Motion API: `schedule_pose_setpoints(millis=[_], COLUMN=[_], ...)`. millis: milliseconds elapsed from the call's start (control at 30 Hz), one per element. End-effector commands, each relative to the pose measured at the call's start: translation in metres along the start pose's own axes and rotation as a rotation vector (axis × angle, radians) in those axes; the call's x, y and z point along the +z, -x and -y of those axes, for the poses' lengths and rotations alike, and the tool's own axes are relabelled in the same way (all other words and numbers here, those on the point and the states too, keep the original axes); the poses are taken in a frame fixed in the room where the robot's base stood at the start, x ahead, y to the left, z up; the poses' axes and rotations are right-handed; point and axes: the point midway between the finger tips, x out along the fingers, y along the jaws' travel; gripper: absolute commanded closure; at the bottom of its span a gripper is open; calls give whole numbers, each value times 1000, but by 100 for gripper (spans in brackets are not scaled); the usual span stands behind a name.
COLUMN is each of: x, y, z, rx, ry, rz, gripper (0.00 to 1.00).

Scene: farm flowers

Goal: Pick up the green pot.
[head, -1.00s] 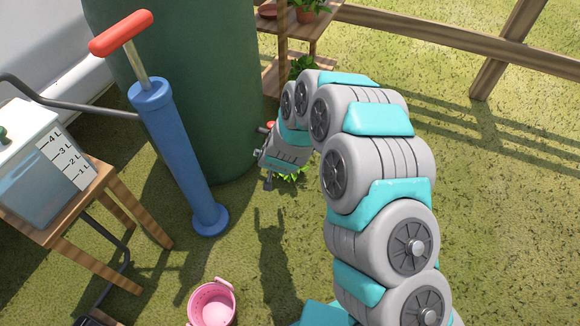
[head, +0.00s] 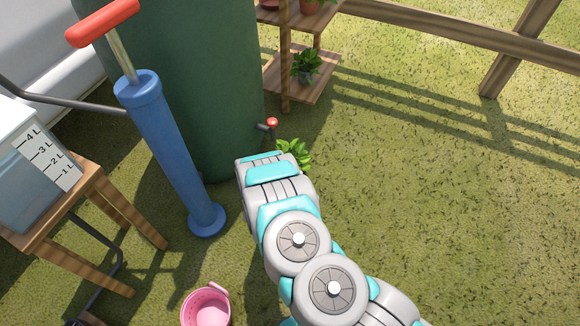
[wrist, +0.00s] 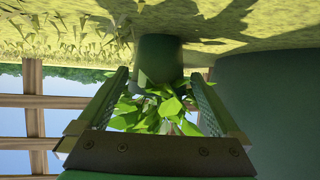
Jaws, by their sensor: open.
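The green pot (wrist: 160,58) appears dark and upside down in the wrist view, standing on the grass with a leafy plant (wrist: 155,108) in it. My gripper (wrist: 158,75) is open, with one finger on each side of the leaves and the pot just beyond the fingertips. I cannot tell whether the fingers touch the plant. In the head view the plant's bright leaves (head: 294,152) show beside the end of my arm. The pot and my gripper are hidden there behind my arm.
A large green barrel (head: 190,60) stands close beside the plant, with a red-handled tap (head: 271,122). A blue pump (head: 168,150), a wooden table (head: 95,195) and a pink bucket (head: 206,307) are at the left. A wooden shelf (head: 325,85) stands behind. Grass on the right is clear.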

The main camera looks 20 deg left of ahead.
Motion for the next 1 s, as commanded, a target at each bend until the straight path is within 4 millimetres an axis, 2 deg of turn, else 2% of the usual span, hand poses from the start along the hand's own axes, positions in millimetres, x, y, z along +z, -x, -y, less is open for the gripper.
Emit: schedule_pose_setpoints(millis=[100, 333, 700, 967, 1000], x=[0, 0, 0, 0, 0], y=[-11, -24, -63, -65, -65], z=[0, -1, -2, -1, -1], rx=[0, 0, -1, -1, -1], ry=[2, 0, 1, 0, 0], rz=[-2, 2, 0, 3, 3], gripper=[0, 0, 0, 0, 3])
